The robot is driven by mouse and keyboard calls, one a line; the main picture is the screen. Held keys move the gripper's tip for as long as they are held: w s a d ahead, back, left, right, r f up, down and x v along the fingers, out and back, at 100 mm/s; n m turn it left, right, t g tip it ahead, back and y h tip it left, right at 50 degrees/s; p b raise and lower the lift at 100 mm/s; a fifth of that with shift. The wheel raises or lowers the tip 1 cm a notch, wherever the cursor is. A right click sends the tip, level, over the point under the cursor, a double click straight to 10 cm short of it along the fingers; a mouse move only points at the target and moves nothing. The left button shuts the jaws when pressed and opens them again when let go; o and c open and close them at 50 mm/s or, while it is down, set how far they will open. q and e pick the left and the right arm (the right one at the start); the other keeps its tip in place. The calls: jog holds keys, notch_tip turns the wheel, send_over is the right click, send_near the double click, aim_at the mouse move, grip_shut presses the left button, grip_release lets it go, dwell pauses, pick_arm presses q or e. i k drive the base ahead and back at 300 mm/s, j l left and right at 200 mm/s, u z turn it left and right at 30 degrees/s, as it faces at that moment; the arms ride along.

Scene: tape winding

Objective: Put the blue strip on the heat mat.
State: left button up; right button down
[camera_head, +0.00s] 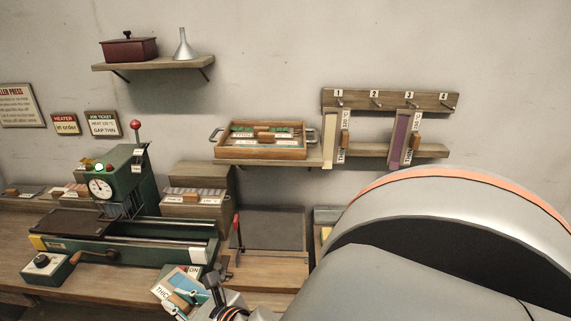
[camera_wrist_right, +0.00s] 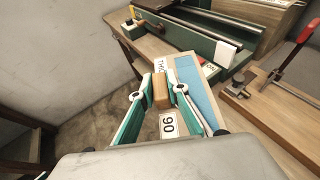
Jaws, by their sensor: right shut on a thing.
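The blue strip (camera_wrist_right: 195,88) lies along a pale board with a wooden grip block (camera_wrist_right: 160,91) and white labels. In the head view the blue strip (camera_head: 193,271) is at the bottom, tilted, in front of the green press. My right gripper (camera_wrist_right: 161,84) is shut on the grip block, and the board is held in the air off the bench's front edge. My right gripper (camera_head: 182,301) is partly cut off in the head view. A dark flat plate (camera_head: 70,222) lies on the press's left end; I cannot tell if it is the heat mat. My left gripper is not in view.
The green press (camera_head: 125,175) has a gauge and red-knobbed lever. A wooden tray (camera_head: 262,150) sits on the shelf. Other strips hang from the hook rail (camera_head: 390,101). My arm hides the right bench.

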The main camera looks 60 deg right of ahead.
aim_at(277, 227)
jog(key=k+l, duration=0.15)
jog(key=l, duration=0.2)
jog(key=k+l, duration=0.1)
jog(key=l, duration=0.25)
jog(key=k+l, duration=0.15)
jog(key=l, duration=0.25)
jog(key=k+l, duration=0.1)
jog(key=l, duration=0.25)
